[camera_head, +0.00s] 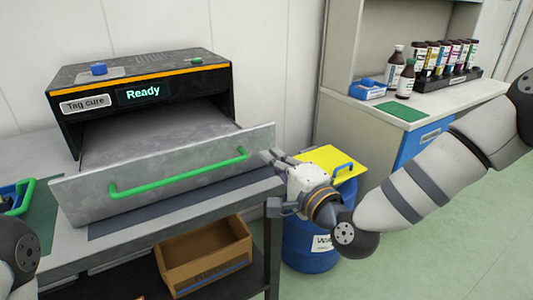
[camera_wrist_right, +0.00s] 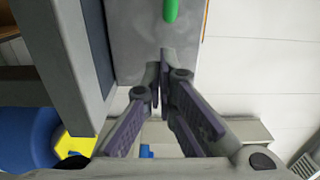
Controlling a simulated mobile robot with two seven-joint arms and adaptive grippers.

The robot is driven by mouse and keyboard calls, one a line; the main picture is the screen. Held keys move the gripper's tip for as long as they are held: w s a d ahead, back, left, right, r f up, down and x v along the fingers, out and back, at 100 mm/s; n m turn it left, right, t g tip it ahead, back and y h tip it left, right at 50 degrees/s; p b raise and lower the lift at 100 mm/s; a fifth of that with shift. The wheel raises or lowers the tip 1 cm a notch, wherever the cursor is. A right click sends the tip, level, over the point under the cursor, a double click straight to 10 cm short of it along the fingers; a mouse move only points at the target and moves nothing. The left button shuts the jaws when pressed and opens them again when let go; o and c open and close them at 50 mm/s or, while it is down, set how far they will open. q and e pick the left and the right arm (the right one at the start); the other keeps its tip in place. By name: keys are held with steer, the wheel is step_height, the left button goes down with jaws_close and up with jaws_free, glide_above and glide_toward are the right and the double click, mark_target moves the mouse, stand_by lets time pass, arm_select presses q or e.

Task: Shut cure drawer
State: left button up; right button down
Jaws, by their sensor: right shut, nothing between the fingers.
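The cure drawer (camera_head: 160,180) is pulled out of the black cure machine (camera_head: 140,90), whose display reads "Ready". Its grey front has a long green handle (camera_head: 180,176). My right gripper (camera_head: 270,159) is shut and empty at the right end of the drawer front; I cannot tell whether it touches. In the right wrist view the shut fingers (camera_wrist_right: 161,75) lie just below the grey drawer front (camera_wrist_right: 140,40), with the end of the handle (camera_wrist_right: 170,10) above them. My left gripper is not in view; only part of my left arm shows at lower left.
The grey bench (camera_head: 60,240) carries the machine, with a cardboard box (camera_head: 205,256) on the shelf below. A blue drum (camera_head: 310,245) with a yellow lid (camera_head: 326,160) stands right of the bench. A counter (camera_head: 375,108) with several bottles is at back right.

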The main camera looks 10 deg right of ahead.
mark_target(260, 147)
steer(key=shift+x, duration=1.45)
